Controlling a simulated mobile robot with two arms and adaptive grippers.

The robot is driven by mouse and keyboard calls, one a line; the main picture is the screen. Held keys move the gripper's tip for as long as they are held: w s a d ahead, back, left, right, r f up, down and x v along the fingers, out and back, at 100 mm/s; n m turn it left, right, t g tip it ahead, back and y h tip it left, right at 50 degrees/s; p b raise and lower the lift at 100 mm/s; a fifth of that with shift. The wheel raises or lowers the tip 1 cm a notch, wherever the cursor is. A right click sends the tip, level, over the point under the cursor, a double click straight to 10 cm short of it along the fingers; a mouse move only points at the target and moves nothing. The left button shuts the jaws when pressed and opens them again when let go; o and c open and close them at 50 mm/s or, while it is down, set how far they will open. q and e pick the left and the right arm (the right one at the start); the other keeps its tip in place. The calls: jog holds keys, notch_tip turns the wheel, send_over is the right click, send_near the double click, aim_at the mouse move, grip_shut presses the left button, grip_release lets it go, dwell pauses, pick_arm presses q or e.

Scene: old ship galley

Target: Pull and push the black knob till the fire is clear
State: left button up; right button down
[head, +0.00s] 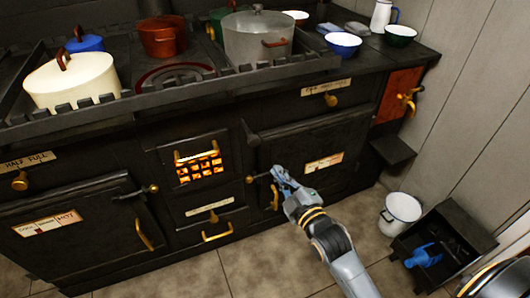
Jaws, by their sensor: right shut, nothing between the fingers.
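The black stove (226,120) fills most of the view. The fire glows orange behind a barred grate (199,168) in its middle. A black knob (252,138) sticks out to the upper right of the grate. My right gripper (277,171) is shut and empty, below and to the right of that knob and apart from it. It is in front of the right oven door (318,140), close to the door's latch (258,178). My left gripper is not in view.
Pots stand on the stove top, among them a cream pot (72,82) and a grey pot (257,38). A brass drawer handle (217,233) is below the grate. A white bucket (400,214) and a dark box (443,243) stand at the right. Tiled floor in front is clear.

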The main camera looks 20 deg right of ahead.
jog(key=n, duration=0.5)
jog(key=n+b, duration=0.1)
jog(key=n, duration=1.9)
send_near(259, 142)
jog(key=shift+y, duration=0.4)
jog(key=w, duration=0.6)
jog(key=shift+w+a+f+b, duration=0.15)
jog(key=shift+a+b, duration=0.15)
jog(key=shift+b, duration=0.1)
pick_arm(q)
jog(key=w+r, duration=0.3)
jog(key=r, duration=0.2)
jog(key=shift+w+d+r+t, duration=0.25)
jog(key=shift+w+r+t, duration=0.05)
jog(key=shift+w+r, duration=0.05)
pick_arm(e)
jog(key=shift+w, duration=0.4)
